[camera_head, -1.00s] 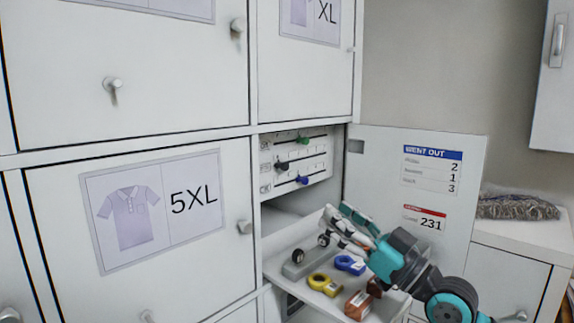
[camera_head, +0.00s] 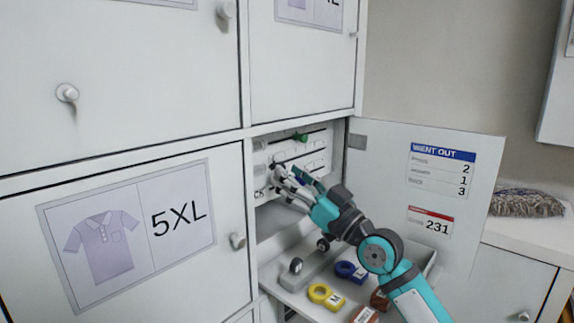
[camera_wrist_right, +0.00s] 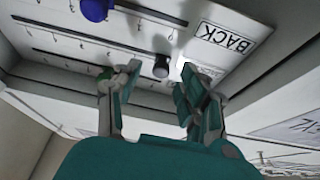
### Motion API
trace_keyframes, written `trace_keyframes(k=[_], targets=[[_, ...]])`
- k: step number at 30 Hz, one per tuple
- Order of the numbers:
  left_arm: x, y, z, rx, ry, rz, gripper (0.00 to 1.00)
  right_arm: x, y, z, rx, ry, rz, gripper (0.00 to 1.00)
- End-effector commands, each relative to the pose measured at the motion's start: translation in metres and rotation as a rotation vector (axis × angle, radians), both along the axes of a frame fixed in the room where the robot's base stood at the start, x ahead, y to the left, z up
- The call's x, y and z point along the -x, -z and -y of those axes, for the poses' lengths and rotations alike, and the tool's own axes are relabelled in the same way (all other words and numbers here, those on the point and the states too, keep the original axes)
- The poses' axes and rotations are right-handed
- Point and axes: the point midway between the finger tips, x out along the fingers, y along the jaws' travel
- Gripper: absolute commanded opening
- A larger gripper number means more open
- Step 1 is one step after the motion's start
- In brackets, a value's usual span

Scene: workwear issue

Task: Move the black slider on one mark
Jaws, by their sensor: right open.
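The black slider (camera_wrist_right: 161,66) sits on its slotted rail on the white slider board (camera_head: 318,150), inside the open compartment. In the right wrist view it lies between the two fingertips of my open right gripper (camera_wrist_right: 157,76), with a gap visible on each side. Contact is not visible. In the head view my right gripper (camera_head: 290,176) is in front of the board and covers most of the black slider's area. The blue slider (camera_wrist_right: 95,10) is on another rail. The green slider (camera_head: 300,137) is on the top rail. My left gripper is out of view.
Below the board is a pulled-out tray (camera_head: 290,297) with a yellow tape (camera_head: 325,295), a blue tape (camera_head: 350,271) and brown items. The open door (camera_head: 470,205) stands to the right with a "WENT OUT" list (camera_head: 440,168). A closed 5XL door (camera_head: 200,275) is at left.

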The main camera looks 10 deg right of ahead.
Motion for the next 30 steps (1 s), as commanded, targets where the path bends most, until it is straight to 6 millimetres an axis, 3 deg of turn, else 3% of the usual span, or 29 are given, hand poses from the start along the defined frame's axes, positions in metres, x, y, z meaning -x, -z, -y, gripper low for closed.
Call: trace_keyframes(k=[3,6,14,24,30], targets=[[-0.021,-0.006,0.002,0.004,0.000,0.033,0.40,-0.008,-0.006,-0.007,0.000,-0.001,0.001,0.42],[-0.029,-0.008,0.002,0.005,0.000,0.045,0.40,-0.011,-0.006,-0.009,0.000,0.000,0.000,0.42],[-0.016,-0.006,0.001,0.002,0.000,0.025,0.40,-0.012,-0.006,-0.010,0.000,-0.001,0.000,0.42],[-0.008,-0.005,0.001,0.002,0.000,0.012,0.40,-0.011,-0.006,-0.010,0.000,-0.001,0.000,0.00],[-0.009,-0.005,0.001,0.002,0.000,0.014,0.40,-0.011,-0.006,-0.010,0.000,-0.001,0.000,0.00]])
